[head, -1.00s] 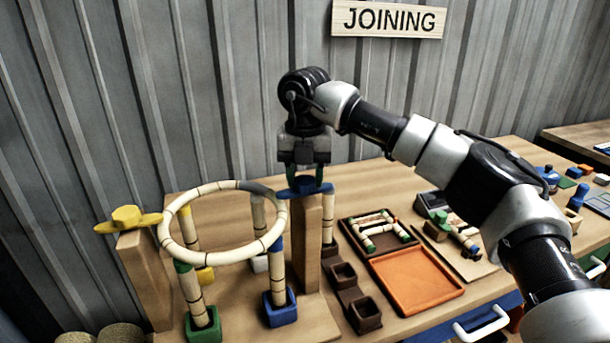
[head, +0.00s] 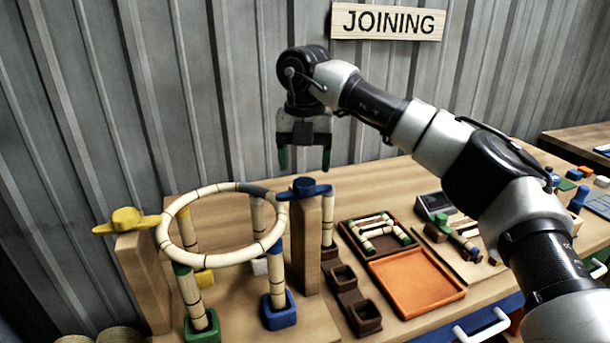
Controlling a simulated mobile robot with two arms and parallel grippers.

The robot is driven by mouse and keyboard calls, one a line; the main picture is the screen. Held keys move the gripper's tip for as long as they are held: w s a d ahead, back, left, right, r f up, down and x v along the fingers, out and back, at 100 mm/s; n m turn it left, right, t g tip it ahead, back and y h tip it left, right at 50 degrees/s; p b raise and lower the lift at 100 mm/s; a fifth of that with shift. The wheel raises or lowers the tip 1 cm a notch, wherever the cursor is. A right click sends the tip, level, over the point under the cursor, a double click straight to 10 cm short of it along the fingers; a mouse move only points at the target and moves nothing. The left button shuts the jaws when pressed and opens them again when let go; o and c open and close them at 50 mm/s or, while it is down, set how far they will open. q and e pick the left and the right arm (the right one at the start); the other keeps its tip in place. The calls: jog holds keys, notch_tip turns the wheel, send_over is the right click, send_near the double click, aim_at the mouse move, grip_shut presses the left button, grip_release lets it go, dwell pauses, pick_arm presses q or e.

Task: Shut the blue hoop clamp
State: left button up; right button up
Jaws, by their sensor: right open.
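The blue hoop clamp (head: 305,188) sits on top of a wooden post at the right side of the rattan hoop (head: 170,245). Its bar lies across the post top and its left end reaches the hoop's rim. My right gripper (head: 304,160) hangs above the clamp with its fingers pointing down, apart and empty. It does not appear to touch the clamp. My left gripper is not in view.
A yellow clamp (head: 126,220) tops the left post. Rattan legs stand in green (head: 202,326) and blue (head: 278,311) sockets under the hoop. Dark cups (head: 364,313), an orange tray (head: 415,283) and a brown tray (head: 350,240) with rattan pieces lie to the right.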

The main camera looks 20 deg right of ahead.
aim_at(305, 179)
notch_tip(305, 179, up, 7)
jog(key=shift+r, duration=0.15)
dwell(0.4)
